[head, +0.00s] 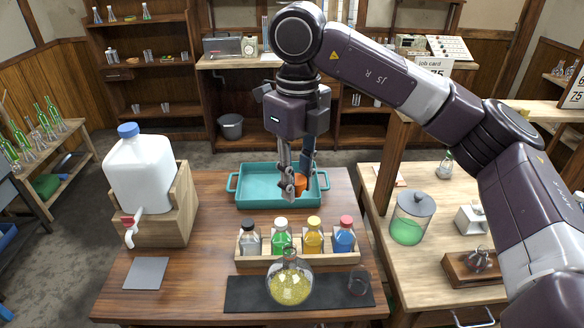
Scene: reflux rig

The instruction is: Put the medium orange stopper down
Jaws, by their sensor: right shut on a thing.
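The orange stopper (300,183) is small and sits between the fingertips of my right gripper (292,185). The gripper points down and is shut on the stopper. It is over the right part of the teal tray (255,187), near its front wall. I cannot tell whether the stopper touches the tray floor. My fingers hide part of the stopper. My left gripper is not in view.
A wooden rack (298,257) of capped bottles stands in front of the tray. A round flask (289,281) and a small glass (358,284) stand on a dark mat (245,293). A white jug (139,172) is at the left. The table's left front is mostly clear.

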